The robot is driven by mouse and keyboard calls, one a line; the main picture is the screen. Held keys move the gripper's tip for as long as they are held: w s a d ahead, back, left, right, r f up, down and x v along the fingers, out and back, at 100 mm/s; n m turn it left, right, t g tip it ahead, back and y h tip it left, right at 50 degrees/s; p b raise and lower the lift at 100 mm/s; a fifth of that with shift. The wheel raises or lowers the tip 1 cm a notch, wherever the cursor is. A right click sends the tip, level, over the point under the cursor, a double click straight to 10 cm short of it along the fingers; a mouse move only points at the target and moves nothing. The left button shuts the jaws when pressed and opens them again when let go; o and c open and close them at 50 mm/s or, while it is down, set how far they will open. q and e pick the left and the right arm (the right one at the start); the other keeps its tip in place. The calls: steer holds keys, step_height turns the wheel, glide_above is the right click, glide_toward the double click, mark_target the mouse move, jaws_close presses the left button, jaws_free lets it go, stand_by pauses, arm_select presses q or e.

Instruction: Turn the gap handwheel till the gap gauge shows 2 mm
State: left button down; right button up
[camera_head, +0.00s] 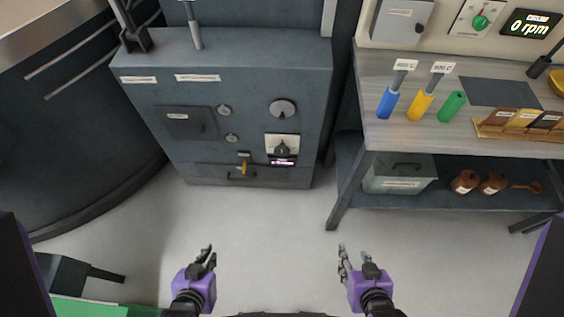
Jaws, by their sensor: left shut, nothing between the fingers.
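No part in view is clearly marked as the gap handwheel or the gap gauge. A round grey dial or wheel (283,108) sits on the upper right front of the dark grey cabinet (255,75). Below it are a pale plate with a dark knob (282,148) and a small lit display (282,162), too small to read. My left gripper (210,257) is shut and empty over the floor, well short of the cabinet. My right gripper (342,260) is apart from everything, also over the floor; its finger spacing is unclear.
A workbench (390,140) stands right of the cabinet, with blue, yellow and green cylinders on top and a grey box (400,174) on its lower shelf. A large curved dark body (80,130) fills the left. The floor (270,220) between is clear.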

steer(key=shift+s, duration=0.15)
steer(key=shift+s+f, duration=0.1)
steer(key=shift+s, duration=0.15)
steer(key=shift+w, duration=0.5)
